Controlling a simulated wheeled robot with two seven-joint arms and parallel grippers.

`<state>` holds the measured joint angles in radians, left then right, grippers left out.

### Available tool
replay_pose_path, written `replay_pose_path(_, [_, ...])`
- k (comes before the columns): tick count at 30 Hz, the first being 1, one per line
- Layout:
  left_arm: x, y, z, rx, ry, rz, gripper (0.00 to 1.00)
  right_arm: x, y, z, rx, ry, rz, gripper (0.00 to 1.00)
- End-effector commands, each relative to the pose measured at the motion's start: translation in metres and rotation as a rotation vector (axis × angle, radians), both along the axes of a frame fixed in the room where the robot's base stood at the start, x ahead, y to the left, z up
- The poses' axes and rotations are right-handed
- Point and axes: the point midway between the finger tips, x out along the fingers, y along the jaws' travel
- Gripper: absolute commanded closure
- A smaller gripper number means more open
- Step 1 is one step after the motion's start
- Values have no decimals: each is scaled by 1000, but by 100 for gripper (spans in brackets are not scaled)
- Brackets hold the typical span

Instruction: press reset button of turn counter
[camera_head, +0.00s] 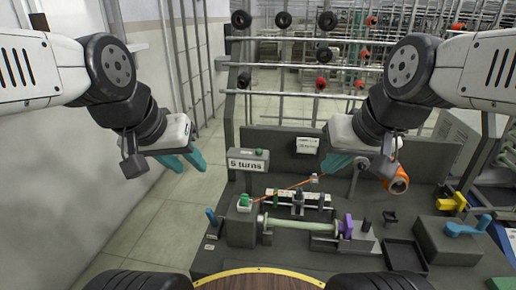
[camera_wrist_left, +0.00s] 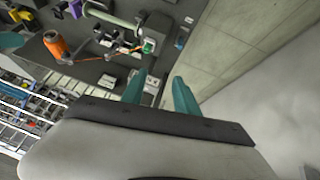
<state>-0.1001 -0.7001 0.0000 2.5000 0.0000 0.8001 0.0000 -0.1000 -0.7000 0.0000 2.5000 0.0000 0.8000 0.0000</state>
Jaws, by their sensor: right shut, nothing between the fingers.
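The turn counter (camera_head: 248,162) is a grey box whose white face reads "5 turns". It stands at the back left of the dark bench, with a small green patch on its top that may be the button (camera_head: 261,152). My left gripper (camera_head: 184,163) hangs in the air left of the counter, its teal fingers apart and empty. In the left wrist view the fingers (camera_wrist_left: 160,90) also show apart, with what looks like the counter's pale face (camera_wrist_left: 151,85) partly behind them. My right gripper (camera_head: 337,163) is shut and empty, above the bench right of the counter.
A green-topped block (camera_head: 244,202) stands in front of the counter, and an orange thread (camera_head: 285,189) runs from it towards the guide. A pale bobbin shaft (camera_head: 300,223) lies across the winder. An orange spool (camera_head: 397,180) is at right. The floor left of the bench is clear.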

Motion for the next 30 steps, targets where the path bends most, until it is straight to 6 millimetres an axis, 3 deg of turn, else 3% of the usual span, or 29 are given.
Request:
replay_pose_path(10, [0,0,0,0,0,0,66,0,0,0,0,0,0,100])
replay_pose_path(15, [0,0,0,0,0,0,99,0,0,0,0,0,0,100])
replay_pose_path(30, [0,0,0,0,0,0,100,0,0,0,0,0,0,100])
